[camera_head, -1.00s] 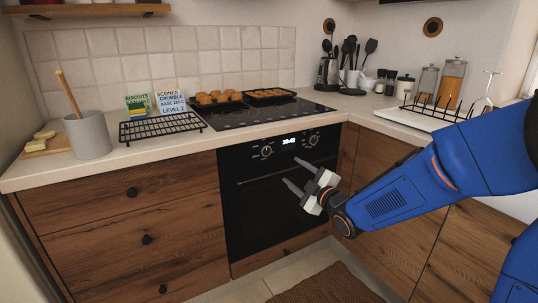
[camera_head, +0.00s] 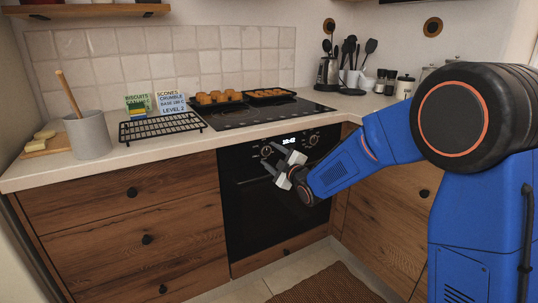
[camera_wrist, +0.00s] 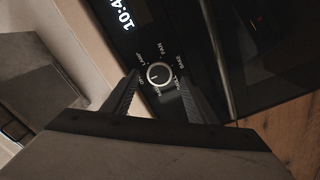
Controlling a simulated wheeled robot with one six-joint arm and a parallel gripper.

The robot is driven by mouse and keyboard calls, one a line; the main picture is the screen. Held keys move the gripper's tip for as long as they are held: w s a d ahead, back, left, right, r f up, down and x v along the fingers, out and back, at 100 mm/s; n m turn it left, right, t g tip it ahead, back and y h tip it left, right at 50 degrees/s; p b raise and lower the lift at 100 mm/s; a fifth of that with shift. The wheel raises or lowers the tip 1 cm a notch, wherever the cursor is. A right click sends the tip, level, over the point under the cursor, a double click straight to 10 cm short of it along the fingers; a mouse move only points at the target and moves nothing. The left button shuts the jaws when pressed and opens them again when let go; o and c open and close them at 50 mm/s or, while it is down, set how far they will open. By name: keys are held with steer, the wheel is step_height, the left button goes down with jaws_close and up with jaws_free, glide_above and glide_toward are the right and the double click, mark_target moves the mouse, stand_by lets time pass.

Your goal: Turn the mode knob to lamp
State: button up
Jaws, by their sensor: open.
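The mode knob (camera_wrist: 160,73) is round and dark with a pale rim, and labels around it include LAMP and FAN. A light mark on it seems to point left in the wrist view, towards a label that looks like OFF. In the head view it is the left knob (camera_head: 266,151) on the oven's control panel, partly close behind my fingers. My gripper (camera_head: 270,157) is open in front of it. In the wrist view my gripper's fingertips (camera_wrist: 158,82) stand on either side of the knob. I cannot tell whether they touch it.
The display (camera_head: 289,141) shows a clock beside the knob. A second knob (camera_head: 313,140) is on its right. The oven handle bar (camera_wrist: 220,60) runs close below the panel.

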mark_target(265, 150)
steer(key=shift+x, duration=1.1)
steer(key=c, duration=1.1)
steer(key=shift+m, duration=0.4)
steer(key=m, duration=0.4)
steer(key=shift+m, duration=0.4)
steer(key=m, duration=0.5)
steer(key=shift+m, duration=0.4)
steer(key=shift+d+m, duration=0.1)
steer(key=shift+m, duration=0.2)
